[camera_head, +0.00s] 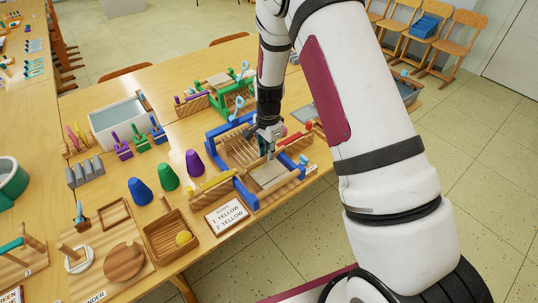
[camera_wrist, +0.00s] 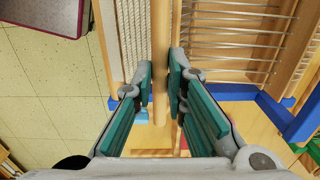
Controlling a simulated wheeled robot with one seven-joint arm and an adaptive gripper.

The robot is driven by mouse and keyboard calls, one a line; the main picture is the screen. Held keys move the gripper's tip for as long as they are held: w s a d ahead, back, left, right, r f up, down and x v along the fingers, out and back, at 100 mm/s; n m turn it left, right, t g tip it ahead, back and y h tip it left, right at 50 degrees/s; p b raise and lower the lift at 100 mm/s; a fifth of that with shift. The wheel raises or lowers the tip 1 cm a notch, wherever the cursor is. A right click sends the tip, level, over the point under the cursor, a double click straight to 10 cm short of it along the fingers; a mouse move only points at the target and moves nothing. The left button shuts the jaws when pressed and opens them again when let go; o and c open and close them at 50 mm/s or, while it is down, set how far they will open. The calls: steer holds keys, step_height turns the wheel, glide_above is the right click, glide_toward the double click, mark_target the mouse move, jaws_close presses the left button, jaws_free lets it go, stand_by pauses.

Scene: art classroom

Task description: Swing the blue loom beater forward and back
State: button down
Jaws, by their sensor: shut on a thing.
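The blue loom (camera_head: 245,190) stands on the table near its front edge, with a blue frame, warp threads and a woven pale cloth (camera_head: 270,175). The blue frame also shows at the right of the wrist view (camera_wrist: 310,118). My gripper (camera_head: 269,152) reaches down over the middle of the loom. In the wrist view my gripper (camera_wrist: 162,78) has its teal-padded fingers on either side of a wooden beater bar (camera_wrist: 160,40), shut on it. The cloth (camera_wrist: 125,40) lies left of the bar and the warp threads (camera_wrist: 240,30) right of it. My arm hides part of the loom's far side.
A green loom (camera_head: 232,95) stands behind the blue one. Colored cones (camera_head: 168,177), a sign (camera_head: 227,215), a basket (camera_head: 170,238) and a grey-white bin (camera_head: 122,122) stand to the left. The floor is open beyond the table's front edge.

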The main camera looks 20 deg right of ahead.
steer(key=w+a+b, duration=0.3)
steer(key=w+b, duration=0.5)
steer(key=w, duration=0.3)
steer(key=shift+w+a+b, duration=0.35)
steer(key=shift+w+a, duration=0.05)
steer(key=c, duration=1.6)
jaws_free()
step_height(320, 180, up, 12)
steer(key=shift+s, duration=0.15)
